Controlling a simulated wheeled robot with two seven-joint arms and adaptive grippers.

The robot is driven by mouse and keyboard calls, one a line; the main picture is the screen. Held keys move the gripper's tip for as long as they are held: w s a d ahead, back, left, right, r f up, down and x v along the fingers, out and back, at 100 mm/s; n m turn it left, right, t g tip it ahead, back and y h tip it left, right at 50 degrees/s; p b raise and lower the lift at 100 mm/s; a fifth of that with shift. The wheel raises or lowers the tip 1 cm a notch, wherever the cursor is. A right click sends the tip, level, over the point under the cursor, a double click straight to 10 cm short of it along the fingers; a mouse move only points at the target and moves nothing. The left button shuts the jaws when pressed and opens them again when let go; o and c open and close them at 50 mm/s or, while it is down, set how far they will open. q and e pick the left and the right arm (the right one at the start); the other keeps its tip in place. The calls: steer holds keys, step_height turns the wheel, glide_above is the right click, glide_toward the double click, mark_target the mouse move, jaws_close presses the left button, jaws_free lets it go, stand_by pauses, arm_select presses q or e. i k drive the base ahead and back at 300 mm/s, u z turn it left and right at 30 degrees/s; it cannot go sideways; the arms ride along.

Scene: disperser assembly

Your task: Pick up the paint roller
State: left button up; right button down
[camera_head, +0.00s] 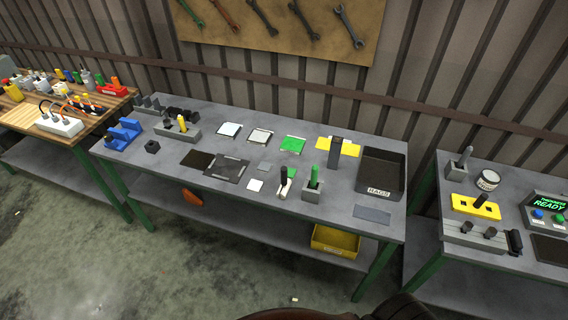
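I cannot pick out a paint roller with certainty at this size. A green-handled tool (314,176) stands upright in a grey holder block (312,193) near the front of the middle table. Just left of it is a small tool with a black upright handle and a white part (284,185). Either could be the roller; their working ends are hidden or too small to tell. Neither of my grippers shows in the head view.
The middle grey table (232,201) also holds a dark bin labelled RAGS (380,190), a dark upright block (335,152), flat plates and a blue fixture (122,133). A yellow bin (335,241) sits on its lower shelf. Other tables stand left and right, with gaps between.

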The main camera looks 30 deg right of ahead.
mark_target(286, 183)
steer(key=z, duration=1.1)
